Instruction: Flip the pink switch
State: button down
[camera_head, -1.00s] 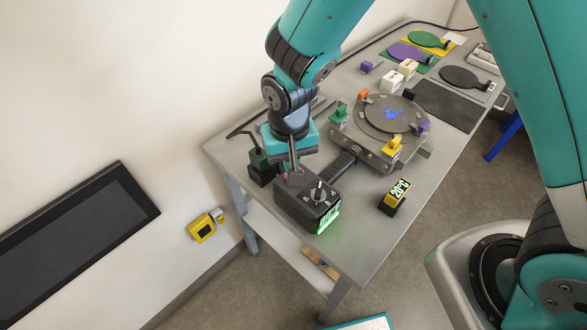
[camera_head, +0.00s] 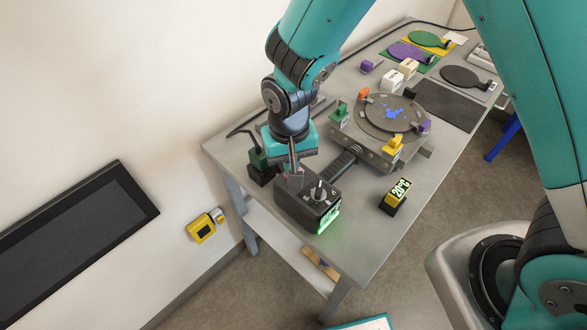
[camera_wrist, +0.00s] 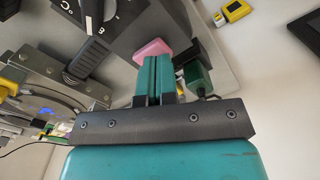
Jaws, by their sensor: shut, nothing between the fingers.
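The pink switch (camera_wrist: 153,49) shows in the wrist view just beyond my fingertips, partly covered by them. In the head view only a small bit of pink (camera_head: 293,181) shows on the rear left part of the black control box (camera_head: 298,205). My gripper (camera_wrist: 154,60) is shut with nothing between its fingers. It points down at the switch in the head view (camera_head: 293,168), very close to it. I cannot tell whether they touch. The box has a round dial (camera_head: 319,190) and a lit green display (camera_head: 328,218).
A dark green and black block (camera_head: 261,166) stands left of the control box. A round plate machine (camera_head: 388,120) with coloured clamps stands at the back right. A yellow temperature display (camera_head: 398,192) sits to the right. The bare table front (camera_head: 360,235) is clear.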

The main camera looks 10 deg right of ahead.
jog(key=shift+f+b, duration=0.6)
jog(key=shift+f, duration=0.25)
jog(key=shift+r, duration=0.1)
dwell(0.3)
notch_tip(320, 180, up, 7)
jog(key=p, duration=0.5)
jog(key=shift+p, duration=0.3)
jog(key=shift+r, duration=0.15)
jog(key=s+d+r+n+y+b, duration=0.2)
jog(key=s+d+r+n+b, duration=0.1)
jog(key=s+r, duration=0.3)
jog(key=s+d+r+n+y+b, duration=0.2)
jog(key=s+r+b, duration=0.3)
jog(key=s, duration=0.5)
jog(key=shift+d+r+n+b, duration=0.3)
jog(key=shift+d+r+n, duration=0.4)
jog(key=shift+d+r, duration=0.2)
